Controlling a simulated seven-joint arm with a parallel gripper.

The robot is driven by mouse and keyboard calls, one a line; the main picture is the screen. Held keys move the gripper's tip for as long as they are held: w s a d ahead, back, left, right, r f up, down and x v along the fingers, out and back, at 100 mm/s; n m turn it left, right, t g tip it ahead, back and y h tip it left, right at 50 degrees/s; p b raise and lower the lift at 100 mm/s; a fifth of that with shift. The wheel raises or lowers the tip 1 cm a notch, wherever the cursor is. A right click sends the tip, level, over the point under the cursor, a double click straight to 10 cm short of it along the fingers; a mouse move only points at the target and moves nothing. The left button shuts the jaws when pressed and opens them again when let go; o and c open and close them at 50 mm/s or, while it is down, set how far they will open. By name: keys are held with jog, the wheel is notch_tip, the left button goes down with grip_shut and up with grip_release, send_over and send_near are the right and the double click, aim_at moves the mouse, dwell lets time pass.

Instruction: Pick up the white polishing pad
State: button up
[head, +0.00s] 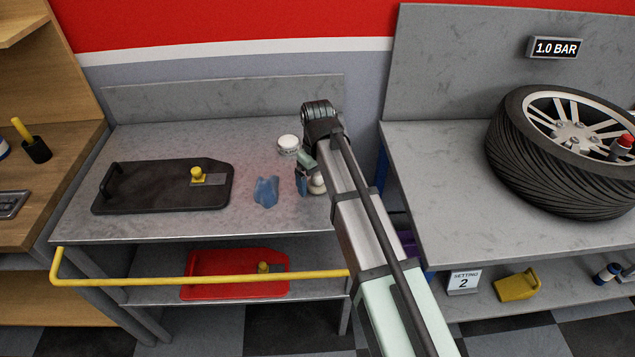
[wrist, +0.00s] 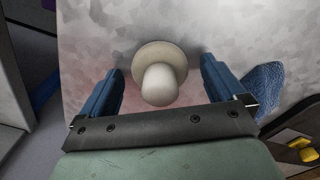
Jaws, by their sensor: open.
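The white polishing pad, a cream disc with a rounded knob, sits on the grey metal bench. It shows in the wrist view (wrist: 160,82) and, partly hidden by my arm, in the head view (head: 317,184). My gripper (wrist: 160,66) is open, with a blue finger on either side of the pad. The pad appears between the fingers with a gap on both sides. In the head view my gripper (head: 306,180) is low over the bench's right part, mostly hidden by my own wrist.
A white tub (head: 288,145) stands behind the gripper. A crumpled blue cloth (head: 266,192) lies left of it; it also shows in the wrist view (wrist: 263,85). A black board (head: 150,188) with a yellow knob lies farther left. A wheel (head: 560,150) rests on the right bench.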

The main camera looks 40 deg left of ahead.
jog(key=shift+c, duration=0.4)
jog(key=c, duration=1.1)
jog(key=shift+o, duration=0.2)
notch_tip(320, 180, up, 10)
jog(key=shift+r, duration=0.1)
